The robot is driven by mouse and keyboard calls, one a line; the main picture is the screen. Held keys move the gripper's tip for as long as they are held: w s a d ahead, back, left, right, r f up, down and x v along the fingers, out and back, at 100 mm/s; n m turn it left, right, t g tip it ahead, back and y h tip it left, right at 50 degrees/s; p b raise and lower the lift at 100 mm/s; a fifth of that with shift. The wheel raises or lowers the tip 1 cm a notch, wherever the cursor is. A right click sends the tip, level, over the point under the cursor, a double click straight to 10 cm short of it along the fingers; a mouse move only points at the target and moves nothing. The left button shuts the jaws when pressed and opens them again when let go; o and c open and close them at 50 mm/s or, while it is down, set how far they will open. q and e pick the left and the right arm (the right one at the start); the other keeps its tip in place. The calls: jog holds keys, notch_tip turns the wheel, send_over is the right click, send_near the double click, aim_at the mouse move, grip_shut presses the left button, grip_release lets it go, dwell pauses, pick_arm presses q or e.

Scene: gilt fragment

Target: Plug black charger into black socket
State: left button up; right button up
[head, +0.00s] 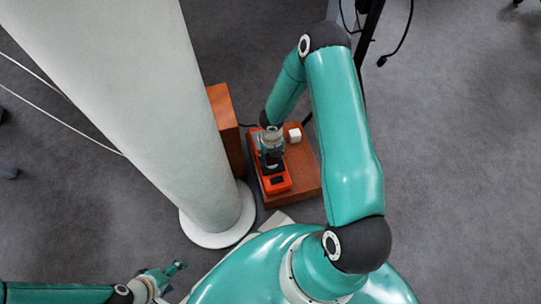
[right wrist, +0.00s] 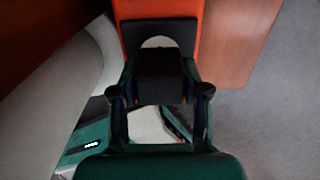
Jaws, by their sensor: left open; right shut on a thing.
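The black charger (right wrist: 160,78) is a dark block between the fingers of my right gripper (right wrist: 160,96), which is shut on it. Just beyond it in the right wrist view is the black socket (right wrist: 138,36), a dark square panel with a pale round face partly covered by the charger. The socket is on an orange-red block (right wrist: 125,10), also seen in the head view (head: 280,187). In the head view my right gripper (head: 271,160) is over this block. I cannot tell whether the charger touches the socket. My left gripper (head: 173,271) is open and empty at the lower left.
The orange-red block rests on a low wooden surface (head: 303,175), beside a taller wooden piece (head: 224,110). A thick white column (head: 140,80) stands at left. Grey carpet (head: 460,170) at right is clear.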

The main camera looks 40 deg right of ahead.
jog(key=shift+f+b, duration=0.5)
jog(key=shift+f, duration=0.05)
jog(key=o, duration=1.2)
jog(key=shift+c, duration=0.2)
notch_tip(320, 180, up, 12)
dwell(0.4)
